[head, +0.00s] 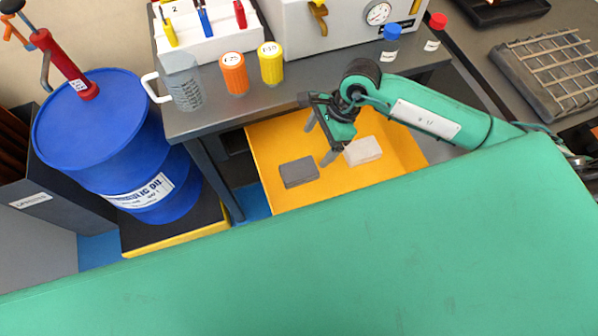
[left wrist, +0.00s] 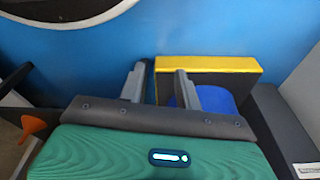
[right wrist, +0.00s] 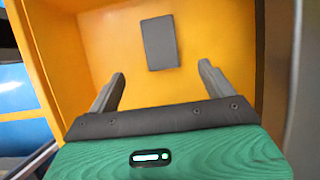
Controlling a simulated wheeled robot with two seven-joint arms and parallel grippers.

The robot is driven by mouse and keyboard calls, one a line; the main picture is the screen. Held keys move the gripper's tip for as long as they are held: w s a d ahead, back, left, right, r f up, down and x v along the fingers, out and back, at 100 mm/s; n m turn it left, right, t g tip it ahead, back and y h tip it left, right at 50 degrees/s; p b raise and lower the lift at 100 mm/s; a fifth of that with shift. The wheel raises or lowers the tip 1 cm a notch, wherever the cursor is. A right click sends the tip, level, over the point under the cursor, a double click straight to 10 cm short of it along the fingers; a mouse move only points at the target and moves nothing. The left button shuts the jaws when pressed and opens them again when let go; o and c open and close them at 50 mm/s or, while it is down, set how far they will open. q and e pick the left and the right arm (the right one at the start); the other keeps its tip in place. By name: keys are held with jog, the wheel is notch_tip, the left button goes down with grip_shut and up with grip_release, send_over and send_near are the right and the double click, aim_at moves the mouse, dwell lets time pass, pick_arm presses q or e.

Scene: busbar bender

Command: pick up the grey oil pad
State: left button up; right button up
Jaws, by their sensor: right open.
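The grey oil pad (head: 299,172) is a dark grey flat block lying in a yellow tray (head: 262,150). It also shows in the right wrist view (right wrist: 160,43), ahead of the fingertips and between their lines. A light, whitish pad (head: 362,150) lies to its right in the same tray. My right gripper (head: 321,139) is open and empty, above the tray, to the right of the grey pad and apart from it. In the left wrist view my left gripper (left wrist: 158,82) is open and empty over the blue floor; it does not show in the head view.
A grey bench (head: 285,88) overhangs the tray's back, carrying an orange jar (head: 234,75), a yellow jar (head: 271,64) and a clear jug (head: 186,90). A blue drum (head: 105,140) with a red pump (head: 66,64) stands at left on a yellow-edged platform.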

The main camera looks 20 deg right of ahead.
aim_at(299, 169)
jog(key=x, duration=0.8)
jog(key=shift+a+f, duration=0.1)
jog(key=shift+a, duration=0.05)
jog(key=x, duration=0.3)
jog(key=shift+a+f+p, duration=0.15)
jog(key=shift+f+p, duration=0.15)
jog(key=shift+p, duration=0.05)
pick_arm(q)
jog(key=shift+s+a+f, duration=0.1)
jog(key=shift+s+f, duration=0.15)
jog(key=shift+f, duration=0.7)
pick_arm(e)
jog(key=shift+a+f, duration=0.15)
jog(key=shift+f, duration=0.3)
pick_arm(q)
jog(key=shift+f, duration=0.2)
pick_arm(e)
jog(key=shift+f, duration=0.15)
jog(key=c, duration=1.1)
pick_arm(q)
jog(key=shift+r, duration=0.1)
pick_arm(e)
jog(key=shift+o, duration=0.2)
